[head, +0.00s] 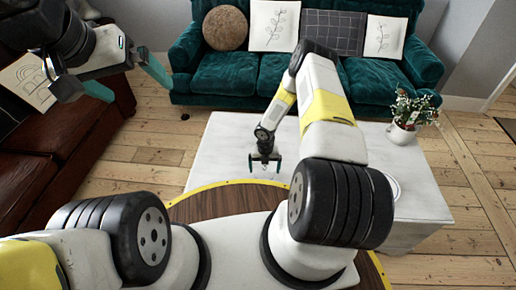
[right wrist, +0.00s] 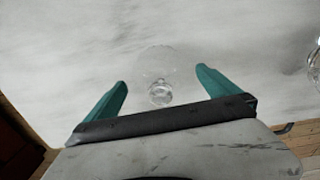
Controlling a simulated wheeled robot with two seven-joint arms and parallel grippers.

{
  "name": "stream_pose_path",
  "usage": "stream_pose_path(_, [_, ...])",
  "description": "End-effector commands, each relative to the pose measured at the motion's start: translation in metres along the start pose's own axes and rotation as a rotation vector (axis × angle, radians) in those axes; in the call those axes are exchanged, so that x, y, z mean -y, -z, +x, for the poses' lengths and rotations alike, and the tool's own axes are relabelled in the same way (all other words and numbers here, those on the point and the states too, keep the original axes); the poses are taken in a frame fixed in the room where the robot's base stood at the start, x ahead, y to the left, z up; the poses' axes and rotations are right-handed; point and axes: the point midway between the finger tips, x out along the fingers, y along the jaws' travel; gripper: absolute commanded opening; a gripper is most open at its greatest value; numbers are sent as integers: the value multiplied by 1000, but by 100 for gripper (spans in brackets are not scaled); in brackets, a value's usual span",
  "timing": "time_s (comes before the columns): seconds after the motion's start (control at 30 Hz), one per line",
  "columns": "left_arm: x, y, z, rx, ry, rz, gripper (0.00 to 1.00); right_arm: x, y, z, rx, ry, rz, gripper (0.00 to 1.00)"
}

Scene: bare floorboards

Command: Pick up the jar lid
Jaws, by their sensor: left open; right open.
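A clear glass lid with a round knob (right wrist: 160,93) lies on the pale marble-like table top (head: 222,150). In the right wrist view it sits between and just beyond the two green fingertips of my right gripper (right wrist: 162,78). The gripper is open and holds nothing. In the head view my right gripper (head: 265,164) is low over the table, and the lid is too faint there to make out clearly. My left gripper (head: 127,80) is open and empty, raised at the upper left, away from the table.
Another clear glass object (right wrist: 315,66) is cut off at the wrist view's right edge. A potted plant (head: 404,120) stands on the table's right side. A green sofa (head: 232,74) is behind the table; a brown leather sofa (head: 70,130) is at left. Floorboards (head: 160,110) lie between.

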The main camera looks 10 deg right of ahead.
Motion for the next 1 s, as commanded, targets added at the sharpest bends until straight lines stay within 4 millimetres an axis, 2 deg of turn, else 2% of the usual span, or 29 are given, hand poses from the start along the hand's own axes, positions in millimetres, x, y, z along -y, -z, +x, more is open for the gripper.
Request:
stream_pose_path(0.13, [0, 0, 0, 0, 0, 0, 100, 0, 0, 18, 0, 0, 2, 100])
stream_pose_path(0.43, [0, 0, 0, 0, 0, 0, 100, 0, 0, 22, 0, 0, 2, 98])
stream_pose_path(0.87, [0, 0, 0, 0, 0, 0, 100, 0, 0, 22, 0, 0, 2, 14])
stream_pose_path(1.0, [0, 0, 0, 0, 0, 0, 100, 0, 0, 21, 1, 0, 2, 13])
